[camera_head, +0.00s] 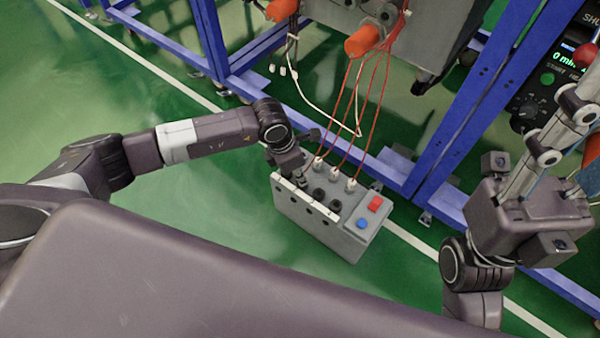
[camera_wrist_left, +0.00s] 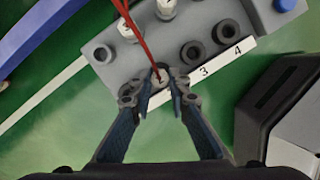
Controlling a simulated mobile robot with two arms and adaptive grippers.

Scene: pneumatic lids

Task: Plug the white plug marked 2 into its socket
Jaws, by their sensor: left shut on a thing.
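A grey socket box (camera_head: 345,238) stands on the floor. In the left wrist view its white strip (camera_wrist_left: 222,62) shows 3 and 4 beside two empty black sockets. My left gripper (camera_head: 303,177) is at the box's left part, shut on a white plug (camera_wrist_left: 159,79) with a red wire. The held plug is at the place beside socket 3 in that row; its mark is too small to read surely, and the fingers hide whether it is seated. Another white plug (camera_wrist_left: 128,30) and a third (camera_wrist_left: 166,9) stand in the back row. My right gripper (camera_head: 562,130) is raised at the right, away from the box.
Red wires (camera_head: 375,95) and a pale hose hang from orange parts (camera_head: 362,41) on a machine above the box. Blue frame beams (camera_head: 440,125) stand behind. The box has a red button (camera_head: 375,203) and a blue one (camera_head: 362,224). Green floor at left is clear.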

